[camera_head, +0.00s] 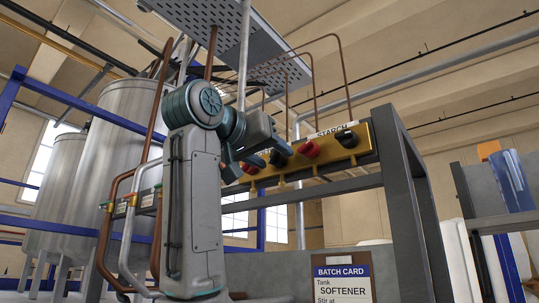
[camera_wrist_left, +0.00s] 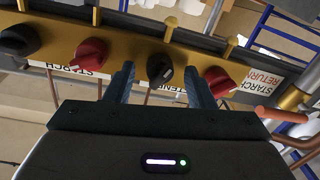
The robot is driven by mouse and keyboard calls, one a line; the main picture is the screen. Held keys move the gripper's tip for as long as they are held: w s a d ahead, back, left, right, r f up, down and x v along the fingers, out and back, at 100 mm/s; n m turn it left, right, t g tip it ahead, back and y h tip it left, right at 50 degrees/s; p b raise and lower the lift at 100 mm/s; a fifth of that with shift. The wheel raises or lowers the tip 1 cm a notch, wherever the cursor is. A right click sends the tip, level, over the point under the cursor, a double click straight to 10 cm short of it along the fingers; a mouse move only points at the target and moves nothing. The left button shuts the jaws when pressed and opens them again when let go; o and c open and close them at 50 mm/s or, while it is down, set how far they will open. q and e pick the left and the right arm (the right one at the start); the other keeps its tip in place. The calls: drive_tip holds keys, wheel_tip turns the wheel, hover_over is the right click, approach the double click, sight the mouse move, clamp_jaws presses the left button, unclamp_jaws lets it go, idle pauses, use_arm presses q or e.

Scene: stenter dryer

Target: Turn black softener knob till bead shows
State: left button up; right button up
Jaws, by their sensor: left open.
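The black softener knob (camera_wrist_left: 160,69) sits on the brass-coloured panel (camera_wrist_left: 131,52) in the left wrist view. Its upside-down label is partly hidden; only letters like "TENE" show. A small pale mark shows on the knob. My left gripper (camera_wrist_left: 159,80) is open, with one blue-grey finger on each side of the knob. I cannot tell whether either finger touches it. In the head view the left gripper (camera_head: 257,161) is at the panel (camera_head: 329,157), and the black knob (camera_head: 281,155) shows just beyond it. I see no bead. My right gripper is not in view.
Red knobs (camera_wrist_left: 88,54) (camera_wrist_left: 219,80) flank the black one closely, and another black knob (camera_wrist_left: 18,40) is at the panel's end. A grey frame post (camera_head: 406,200) stands right of the panel. A batch card (camera_head: 343,283) reads "Tank SOFTENER". Copper pipes (camera_head: 151,150) and tanks (camera_head: 119,150) stand left.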

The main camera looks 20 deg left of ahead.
use_arm(q)
drive_tip(key=shift+s+a+f, duration=0.1)
drive_tip(key=shift+s, duration=0.25)
drive_tip(key=b+v, duration=0.5)
drive_tip(key=v, duration=0.5)
drive_tip(key=shift+b, duration=0.4)
